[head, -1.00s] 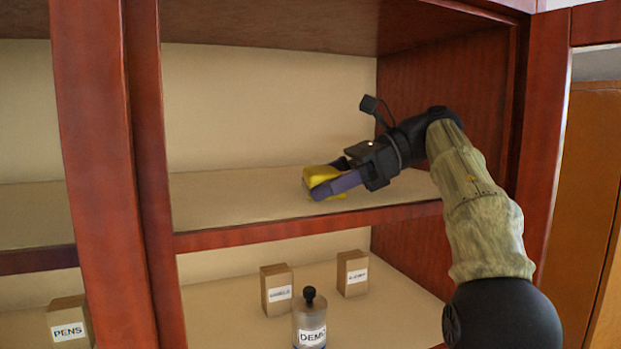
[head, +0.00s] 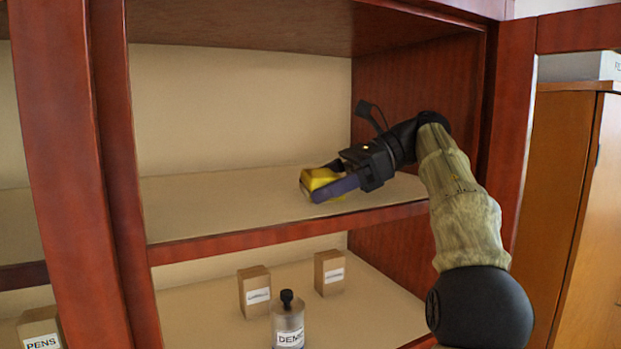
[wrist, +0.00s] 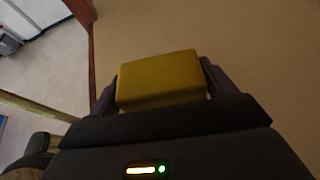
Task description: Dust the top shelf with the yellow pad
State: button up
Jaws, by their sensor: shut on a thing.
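The yellow pad (head: 317,180) is held between the fingers of my gripper (head: 328,189), which is shut on it. The pad also shows between the two fingers in the wrist view (wrist: 160,80). The top shelf (head: 215,207) is a bare tan board with a red-brown front edge. My gripper is over the right part of this shelf, reaching in from the right. The pad is at or just above the board; I cannot tell whether it touches. The pad's underside is hidden.
On the shelf below stand a bottle (head: 288,322) with a black stopper and two small labelled boxes, one left (head: 254,291) and one right (head: 329,272). A PENS box (head: 40,329) is at lower left. A red-brown upright (head: 75,180) bounds the bay's left side.

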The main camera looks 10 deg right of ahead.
jog(key=shift+w+d, duration=0.1)
jog(key=shift+d, duration=0.15)
jog(key=shift+w+d+r+p, duration=0.1)
jog(key=shift+d+p, duration=0.3)
jog(key=shift+p, duration=0.3)
jog(key=shift+w+d+p, duration=0.2)
jog(key=shift+d+p, duration=0.3)
jog(key=shift+d, duration=0.15)
jog(key=shift+w+d+p, duration=0.15)
jog(key=shift+d+p, duration=0.35)
jog(key=shift+d, duration=0.1)
jog(key=shift+d+p, duration=0.15)
jog(key=shift+p, duration=0.2)
